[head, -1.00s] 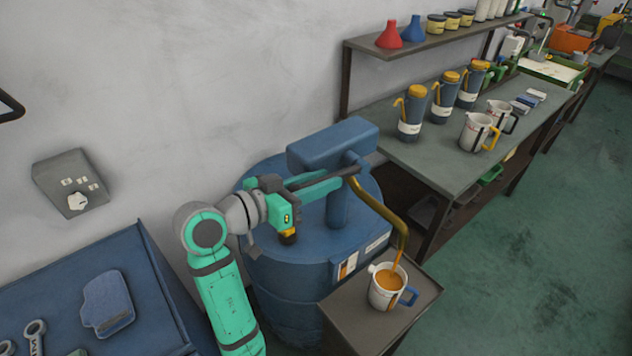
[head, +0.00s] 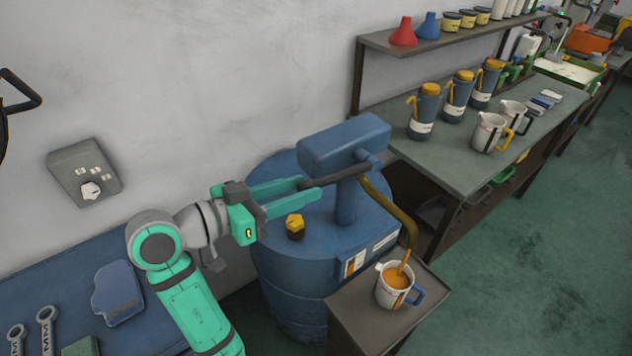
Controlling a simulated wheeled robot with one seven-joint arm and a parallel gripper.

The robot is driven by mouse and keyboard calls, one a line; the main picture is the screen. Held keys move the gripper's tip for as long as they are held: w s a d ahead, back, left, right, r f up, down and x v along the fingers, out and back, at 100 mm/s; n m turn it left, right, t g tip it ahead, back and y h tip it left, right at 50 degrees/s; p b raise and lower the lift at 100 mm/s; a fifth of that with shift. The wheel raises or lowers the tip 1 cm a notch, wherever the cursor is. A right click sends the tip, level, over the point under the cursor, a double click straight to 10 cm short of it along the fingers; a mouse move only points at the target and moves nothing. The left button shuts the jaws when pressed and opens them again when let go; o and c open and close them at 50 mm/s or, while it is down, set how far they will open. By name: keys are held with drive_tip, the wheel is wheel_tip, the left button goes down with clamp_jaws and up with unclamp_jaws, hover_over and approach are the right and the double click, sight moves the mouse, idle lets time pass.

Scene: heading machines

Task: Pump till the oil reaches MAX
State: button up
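A blue drum (head: 290,262) carries a blue hand pump (head: 345,146) with a dark lever (head: 338,177) pointing left. The pump's brass spout (head: 396,211) curves down over a white jug (head: 383,293) with a blue handle. Amber oil (head: 398,280) shows inside the jug, high up near its rim. An amber line joins the spout's mouth and the oil. The jug's marks are too small to read. My gripper (head: 312,186) is open, its green fingers apart on either side of the lever's free end. Its tips just overlap that end.
The jug stands on a small dark stand (head: 355,318) beside the drum. A yellow-and-black cap (head: 295,226) sits on the drum top below my gripper. A grey bench (head: 450,165) with cans and jugs is at right. A blue bench (head: 60,290) with wrenches is at lower left.

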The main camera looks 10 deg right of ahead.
drive_tip(key=shift+v, duration=1.1)
idle(0.5)
